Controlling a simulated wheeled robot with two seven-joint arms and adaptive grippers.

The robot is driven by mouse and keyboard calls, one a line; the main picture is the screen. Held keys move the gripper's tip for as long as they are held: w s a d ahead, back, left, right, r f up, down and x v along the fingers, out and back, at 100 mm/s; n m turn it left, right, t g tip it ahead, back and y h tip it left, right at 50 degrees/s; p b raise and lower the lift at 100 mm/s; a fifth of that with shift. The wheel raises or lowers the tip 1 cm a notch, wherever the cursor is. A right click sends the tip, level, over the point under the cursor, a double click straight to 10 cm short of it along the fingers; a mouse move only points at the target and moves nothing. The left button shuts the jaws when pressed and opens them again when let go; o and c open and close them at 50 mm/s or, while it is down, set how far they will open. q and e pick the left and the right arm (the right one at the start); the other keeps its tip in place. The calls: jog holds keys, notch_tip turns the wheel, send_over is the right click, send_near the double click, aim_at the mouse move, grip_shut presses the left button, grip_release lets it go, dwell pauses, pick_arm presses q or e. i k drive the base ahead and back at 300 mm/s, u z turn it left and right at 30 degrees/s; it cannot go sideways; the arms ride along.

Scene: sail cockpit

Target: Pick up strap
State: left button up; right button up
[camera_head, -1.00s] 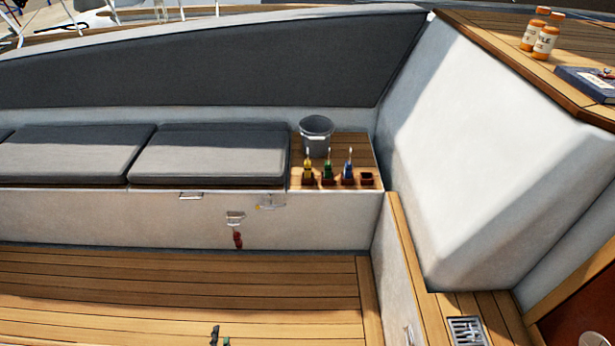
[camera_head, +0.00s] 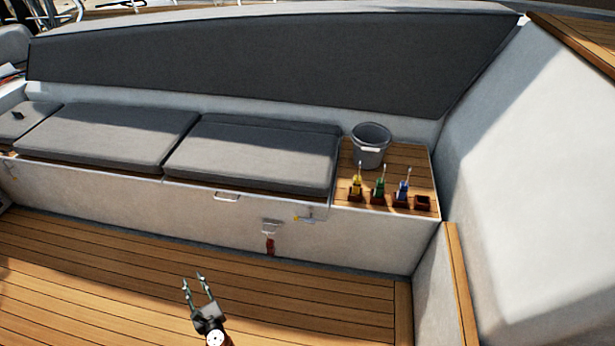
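My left gripper (camera_head: 194,282) is in the lower middle of the head view, over the wooden floor. Its two dark fingers are apart and nothing shows between them. I cannot tell for sure which thing is the strap. A small red piece (camera_head: 270,246) hangs below a metal bracket (camera_head: 270,227) on the white bench front, up and to the right of the gripper and apart from it. My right gripper is not in view.
Grey cushions (camera_head: 255,155) lie on the bench. At its right end a grey bucket (camera_head: 371,146) stands behind yellow, green and blue handled items (camera_head: 380,187) and a small empty brown holder (camera_head: 422,202). The wooden floor (camera_head: 300,300) is clear.

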aim_at(356, 179)
jog(key=z, duration=0.2)
jog(key=i, duration=0.65)
jog(key=z, duration=0.9)
jog(key=i, duration=0.4)
jog(key=z, duration=0.35)
